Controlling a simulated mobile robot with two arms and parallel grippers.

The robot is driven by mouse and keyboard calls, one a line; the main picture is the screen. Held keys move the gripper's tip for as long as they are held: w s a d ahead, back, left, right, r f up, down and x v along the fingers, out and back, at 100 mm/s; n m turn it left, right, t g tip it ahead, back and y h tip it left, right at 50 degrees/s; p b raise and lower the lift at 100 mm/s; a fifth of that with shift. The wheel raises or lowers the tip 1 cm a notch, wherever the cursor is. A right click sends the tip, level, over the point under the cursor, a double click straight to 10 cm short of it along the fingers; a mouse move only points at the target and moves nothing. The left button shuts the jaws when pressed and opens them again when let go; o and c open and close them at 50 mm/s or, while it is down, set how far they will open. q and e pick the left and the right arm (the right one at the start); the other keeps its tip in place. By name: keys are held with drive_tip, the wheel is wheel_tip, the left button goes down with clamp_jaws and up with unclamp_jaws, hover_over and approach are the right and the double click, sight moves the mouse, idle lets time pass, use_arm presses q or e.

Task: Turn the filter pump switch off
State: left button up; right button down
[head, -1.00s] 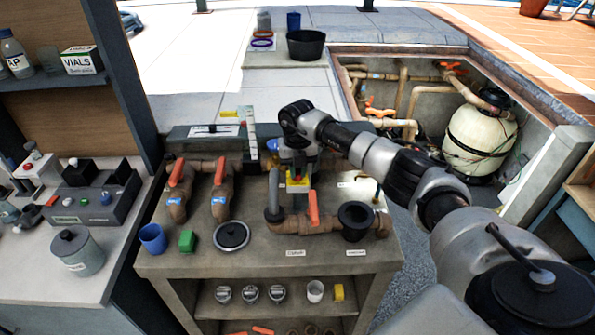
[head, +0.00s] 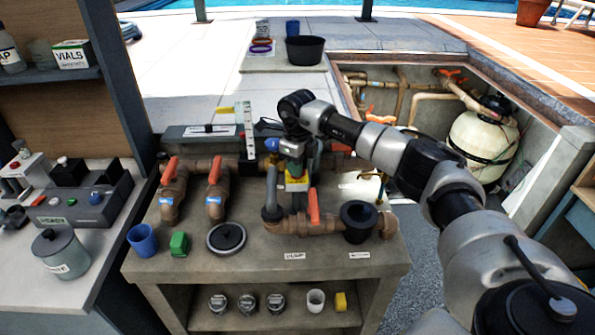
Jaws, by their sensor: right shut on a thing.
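The filter pump switch appears to be the small yellow box (head: 297,184) with green and red parts, on the bench behind the pipe with the orange lever. My right gripper (head: 296,168) points down onto it from above, shut on its upper part. The gripper covers most of the switch, so the knob and its setting are hidden. My left gripper is not in view.
An orange-handled pipe valve (head: 313,206) and a dark cup (head: 358,221) stand close in front. Two more orange-handled valves (head: 215,187) are at left. A blue cup (head: 142,240), green block (head: 179,243) and round lid (head: 226,238) lie along the front.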

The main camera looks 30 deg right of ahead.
drive_tip(key=n+b, duration=0.1)
drive_tip(key=n, duration=0.2)
drive_tip(key=shift+n, duration=0.3)
drive_tip(key=shift+w+n+b, duration=0.1)
drive_tip(key=shift+n+b, duration=0.35)
drive_tip(key=shift+n, duration=0.75)
drive_tip(key=c, duration=1.1)
unclamp_jaws()
wheel_tip(320, 180, up, 11)
drive_tip(key=shift+f+b, duration=0.1)
drive_tip(key=shift+b, duration=1.05)
